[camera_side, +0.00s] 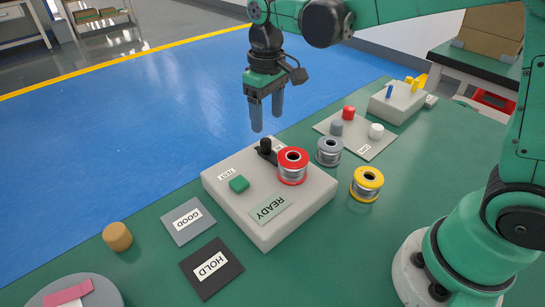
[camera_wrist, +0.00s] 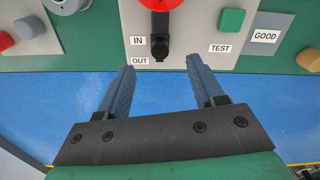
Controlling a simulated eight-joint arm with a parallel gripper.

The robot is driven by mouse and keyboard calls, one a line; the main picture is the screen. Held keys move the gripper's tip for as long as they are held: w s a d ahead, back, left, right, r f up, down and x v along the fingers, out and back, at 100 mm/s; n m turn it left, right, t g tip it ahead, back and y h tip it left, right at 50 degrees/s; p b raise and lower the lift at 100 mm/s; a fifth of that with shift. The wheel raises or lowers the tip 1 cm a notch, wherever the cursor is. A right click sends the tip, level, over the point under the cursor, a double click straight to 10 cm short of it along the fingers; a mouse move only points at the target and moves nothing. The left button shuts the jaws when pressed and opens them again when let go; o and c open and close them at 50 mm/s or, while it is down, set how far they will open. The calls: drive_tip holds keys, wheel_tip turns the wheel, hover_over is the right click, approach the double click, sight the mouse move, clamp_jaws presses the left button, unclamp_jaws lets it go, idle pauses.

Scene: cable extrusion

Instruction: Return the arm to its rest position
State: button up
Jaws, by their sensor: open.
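My gripper (camera_side: 267,116) hangs from my green arm above the far edge of the light grey test box, pointing down. Its two blue-grey fingers are apart with nothing between them. In the wrist view my gripper (camera_wrist: 165,85) shows open over the table edge and blue floor. The test box (camera_side: 310,212) bears a red spool (camera_side: 292,166), a black lever (camera_side: 266,152), a green button (camera_side: 239,184) and a READY plate (camera_side: 269,208). In the wrist view the black lever (camera_wrist: 160,46) points toward the OUT label.
A grey spool (camera_side: 329,152) and a yellow spool (camera_side: 367,184) stand right of the box. A GOOD card (camera_side: 188,221), a HOLD card (camera_side: 212,268) and a tan cylinder (camera_side: 117,236) lie left. A plate with red, grey and white knobs (camera_side: 355,138) is behind. Space above the table is free.

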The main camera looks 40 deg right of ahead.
drive_tip(key=s+d+r+m+t, duration=0.1)
drive_tip(key=s+d+m+t, duration=0.1)
drive_tip(key=s+t, duration=0.5)
drive_tip(key=shift+s+d+r, duration=0.25)
drive_tip(key=shift+s+d, duration=0.65)
drive_tip(key=shift+s, duration=0.35)
idle(0.9)
